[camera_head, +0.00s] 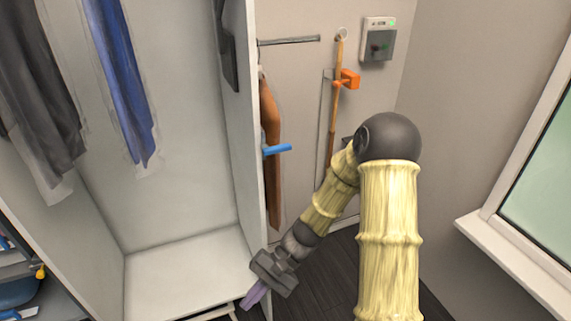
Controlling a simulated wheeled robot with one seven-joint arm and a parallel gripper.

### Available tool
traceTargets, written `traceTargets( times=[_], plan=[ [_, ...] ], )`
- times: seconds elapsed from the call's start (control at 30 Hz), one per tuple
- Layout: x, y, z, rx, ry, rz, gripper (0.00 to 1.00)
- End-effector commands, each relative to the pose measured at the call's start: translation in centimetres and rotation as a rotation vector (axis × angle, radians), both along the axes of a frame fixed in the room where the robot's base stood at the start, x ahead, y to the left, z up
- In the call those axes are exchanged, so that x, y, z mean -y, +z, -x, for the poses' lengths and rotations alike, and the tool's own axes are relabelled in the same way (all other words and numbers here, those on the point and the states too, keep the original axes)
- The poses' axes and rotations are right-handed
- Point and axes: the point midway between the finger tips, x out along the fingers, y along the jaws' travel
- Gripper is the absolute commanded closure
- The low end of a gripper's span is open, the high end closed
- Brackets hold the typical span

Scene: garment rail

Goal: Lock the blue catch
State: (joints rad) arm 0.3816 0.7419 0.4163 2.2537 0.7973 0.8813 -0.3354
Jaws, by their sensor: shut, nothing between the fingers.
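The blue catch (278,150) is a small bright blue bar. It sticks out to the right near the front edge of the wardrobe's side panel, in front of a brown garment. How it is fixed, and whether it is locked, I cannot tell. My gripper (252,298) is low in the picture, by the lower front of the wardrobe, well below the blue catch and apart from it. It points down and to the left. Its purple fingers are shut with nothing between them.
The white side panel (243,130) stands left of the catch. A brown garment (271,190) hangs from a rail (288,41) behind it. A wooden pole (334,125) with an orange clip (350,79) leans at the wall. A window sill (515,265) juts out at right.

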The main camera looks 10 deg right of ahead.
Motion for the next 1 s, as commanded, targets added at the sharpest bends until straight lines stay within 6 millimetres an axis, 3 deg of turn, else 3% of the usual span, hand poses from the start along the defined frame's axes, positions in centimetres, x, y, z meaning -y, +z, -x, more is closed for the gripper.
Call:
traceTargets(
  times=[0.3,0.53,0.77,1.0],
  plan=[
    [-3.3,1.2,-4.8,-0.148,-0.219,-0.411,1.0],
    [-3.2,3.0,-9.9,-0.204,-0.419,-0.725,1.0],
    [-0.1,4.4,-15.7,-0.22,-0.663,-1.041,1.0],
    [6.4,4.4,-21.5,-0.191,-0.964,-1.362,1.0]
  ],
)
